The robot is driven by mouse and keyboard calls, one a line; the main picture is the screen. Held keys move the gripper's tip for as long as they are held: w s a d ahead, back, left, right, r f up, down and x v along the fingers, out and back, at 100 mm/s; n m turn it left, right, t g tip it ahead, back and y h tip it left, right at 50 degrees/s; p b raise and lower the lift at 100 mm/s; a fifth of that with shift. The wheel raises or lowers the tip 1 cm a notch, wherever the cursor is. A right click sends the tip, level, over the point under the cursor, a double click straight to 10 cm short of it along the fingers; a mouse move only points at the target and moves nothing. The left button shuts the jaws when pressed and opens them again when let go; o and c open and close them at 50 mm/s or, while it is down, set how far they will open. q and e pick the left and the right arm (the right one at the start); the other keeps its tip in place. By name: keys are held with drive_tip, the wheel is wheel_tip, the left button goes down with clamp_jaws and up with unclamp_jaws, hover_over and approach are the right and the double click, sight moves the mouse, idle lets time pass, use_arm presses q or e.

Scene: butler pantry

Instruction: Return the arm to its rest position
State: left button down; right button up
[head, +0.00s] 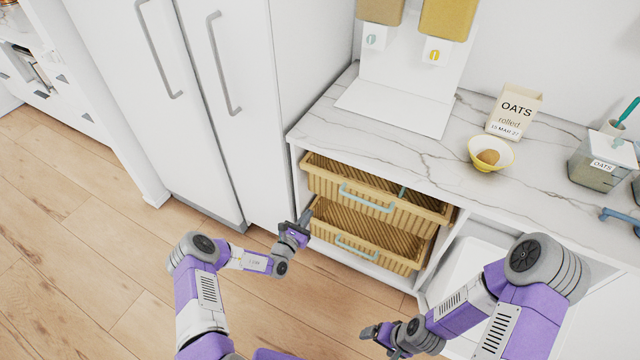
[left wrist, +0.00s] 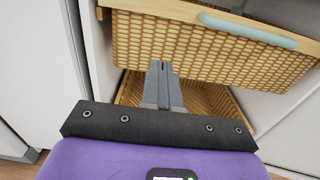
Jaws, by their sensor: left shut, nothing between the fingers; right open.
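My left arm comes in from the left in the head view, and its gripper (head: 303,219) is in front of the left end of the wicker drawers. In the left wrist view the left gripper's fingers (left wrist: 160,70) are together with nothing between them, in front of the upper drawer (left wrist: 210,48) and over the lower drawer (left wrist: 190,98). My right gripper (head: 372,331) is low at the bottom of the head view, left of the right forearm, open and apart from any object.
The upper wicker drawer (head: 375,199) and lower wicker drawer (head: 365,240) stick out below the marble counter (head: 405,138). An oats box (head: 514,110), a yellow bowl (head: 490,154) and an oats canister (head: 602,162) stand on it. A tall white cabinet (head: 215,120) is left. Wooden floor (head: 90,230) is clear.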

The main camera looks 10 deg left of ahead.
use_arm(q)
drive_tip(key=s+d+f+m+g+h, duration=0.1)
drive_tip(key=s+d+m+g+h, duration=0.95)
drive_tip(key=s+d, duration=0.55)
drive_tip(key=s+d+f+m+g+y, duration=0.1)
drive_tip(key=s+f+m+g+y, duration=0.1)
drive_tip(key=s+m+g+y, duration=0.25)
drive_tip(key=s+f+m+g+y, duration=0.1)
drive_tip(key=s+m+g, duration=0.35)
drive_tip(key=s, duration=0.35)
drive_tip(key=s+a+r+m+t+y, duration=0.2)
drive_tip(key=s+a+m+y, duration=0.3)
drive_tip(key=m, duration=0.6)
drive_tip(key=shift+s+a+t, duration=0.15)
drive_tip(key=shift+a+t, duration=0.2)
drive_tip(key=shift+a, duration=0.4)
